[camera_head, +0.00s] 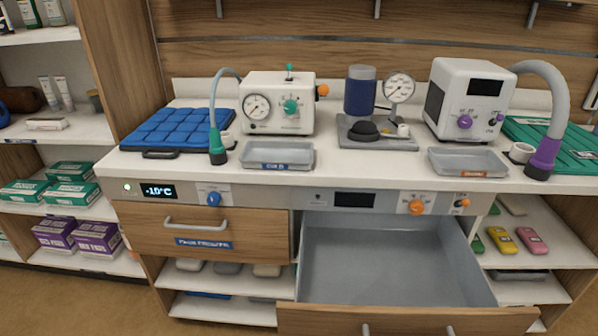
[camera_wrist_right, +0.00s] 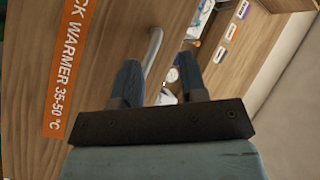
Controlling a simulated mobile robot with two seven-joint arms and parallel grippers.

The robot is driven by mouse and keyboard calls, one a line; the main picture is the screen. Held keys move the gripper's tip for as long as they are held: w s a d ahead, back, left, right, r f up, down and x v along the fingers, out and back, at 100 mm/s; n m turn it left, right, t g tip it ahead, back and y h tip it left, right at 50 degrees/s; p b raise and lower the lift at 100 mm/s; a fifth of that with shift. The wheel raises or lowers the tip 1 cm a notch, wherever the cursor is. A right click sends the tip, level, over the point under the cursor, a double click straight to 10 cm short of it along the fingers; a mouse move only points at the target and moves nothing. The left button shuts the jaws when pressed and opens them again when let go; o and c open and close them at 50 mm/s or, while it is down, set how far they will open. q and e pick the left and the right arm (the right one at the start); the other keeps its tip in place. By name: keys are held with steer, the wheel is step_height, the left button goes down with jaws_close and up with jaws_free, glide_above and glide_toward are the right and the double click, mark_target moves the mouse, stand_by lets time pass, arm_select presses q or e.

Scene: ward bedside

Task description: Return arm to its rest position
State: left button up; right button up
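My right gripper (camera_wrist_right: 159,68) shows in the right wrist view, its two dark fingers apart with nothing held between them. A pale curved drawer handle (camera_wrist_right: 154,46) lies beyond the fingers, partly hidden behind the left one; I cannot tell how near it is. The wooden drawer front (camera_wrist_right: 115,25) carries an orange pack warmer label (camera_wrist_right: 72,70). In the head view neither gripper shows. The right drawer (camera_head: 385,262) is pulled out and its visible inside is empty. My left arm and gripper are out of view.
The left drawer (camera_head: 205,232) is shut. The worktop (camera_head: 330,160) holds a blue padded tray (camera_head: 178,128), two grey trays (camera_head: 278,155) (camera_head: 468,161), a gauge device (camera_head: 280,100) and a white machine (camera_head: 468,98). The open drawer juts out in front of the cabinet. Shelves (camera_head: 75,130) stand at left.

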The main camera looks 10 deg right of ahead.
steer(key=w+a+f+n+g+h+b, duration=0.1)
steer(key=a+n+g, duration=0.45)
steer(key=n, duration=0.35)
arm_select(q)
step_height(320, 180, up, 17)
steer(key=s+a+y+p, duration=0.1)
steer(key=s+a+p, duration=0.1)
steer(key=p, duration=2.6)
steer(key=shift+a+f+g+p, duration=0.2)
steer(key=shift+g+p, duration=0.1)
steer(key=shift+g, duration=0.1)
arm_select(e)
step_height(320, 180, up, 17)
steer(key=s+d+h, duration=0.1)
steer(key=shift+s+d+n, duration=0.15)
steer(key=shift+d+n, duration=0.25)
steer(key=shift+g, duration=0.25)
